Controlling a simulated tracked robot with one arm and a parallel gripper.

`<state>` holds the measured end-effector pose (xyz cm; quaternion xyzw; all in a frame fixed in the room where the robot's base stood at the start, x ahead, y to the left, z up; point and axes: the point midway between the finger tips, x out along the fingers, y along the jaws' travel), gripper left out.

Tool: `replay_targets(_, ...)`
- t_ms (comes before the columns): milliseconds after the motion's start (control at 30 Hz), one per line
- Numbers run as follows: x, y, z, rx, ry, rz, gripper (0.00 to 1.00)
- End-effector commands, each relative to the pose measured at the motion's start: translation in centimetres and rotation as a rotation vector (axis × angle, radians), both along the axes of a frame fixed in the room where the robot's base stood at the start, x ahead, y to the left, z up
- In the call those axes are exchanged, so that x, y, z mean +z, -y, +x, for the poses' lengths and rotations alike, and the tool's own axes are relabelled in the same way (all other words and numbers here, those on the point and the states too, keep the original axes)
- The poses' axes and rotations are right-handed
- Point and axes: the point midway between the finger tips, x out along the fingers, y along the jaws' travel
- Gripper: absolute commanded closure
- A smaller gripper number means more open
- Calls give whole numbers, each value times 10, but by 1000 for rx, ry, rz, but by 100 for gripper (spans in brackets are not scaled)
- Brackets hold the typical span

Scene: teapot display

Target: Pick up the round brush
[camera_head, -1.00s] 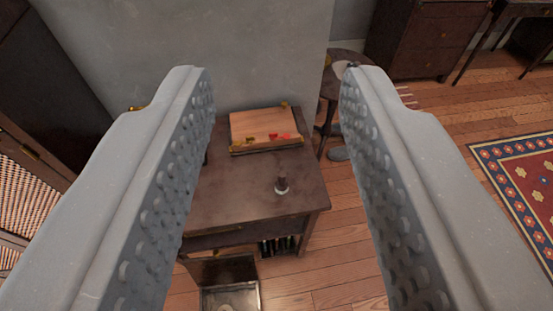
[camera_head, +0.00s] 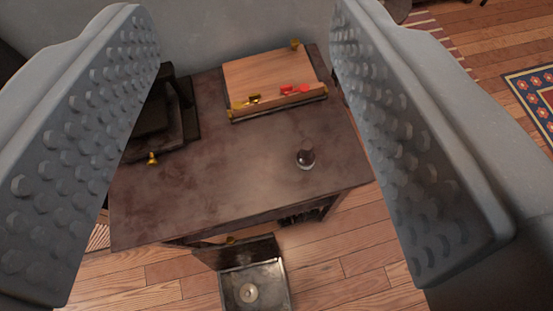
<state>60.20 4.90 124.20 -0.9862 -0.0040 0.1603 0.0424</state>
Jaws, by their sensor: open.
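A small upright object with a dark knob-like handle and a paler round base, which looks like the round brush (camera_head: 306,157), stands on the dark table (camera_head: 220,190) near its right front corner. My gripper (camera_head: 243,18) is open and empty. Its two grey studded fingers frame the table at left and right. The brush shows between them, closer to the right finger, and neither finger touches it. The brush's bristles cannot be made out.
A wooden board or box (camera_head: 265,77) with red and brass pieces along its front edge lies at the table's back. A dark stepped object (camera_head: 165,125) stands at the left. An open metal-lined box (camera_head: 275,290) is below the front edge.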

Motion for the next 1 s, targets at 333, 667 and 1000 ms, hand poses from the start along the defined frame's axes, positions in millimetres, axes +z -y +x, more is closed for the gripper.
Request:
replay_targets(333,-219,-15,66,-97,-88,25,52)
replay_targets(667,-362,11,62,-195,-94,-46,52)
replay_targets(1000,-396,25,69,-219,-78,-79,52)
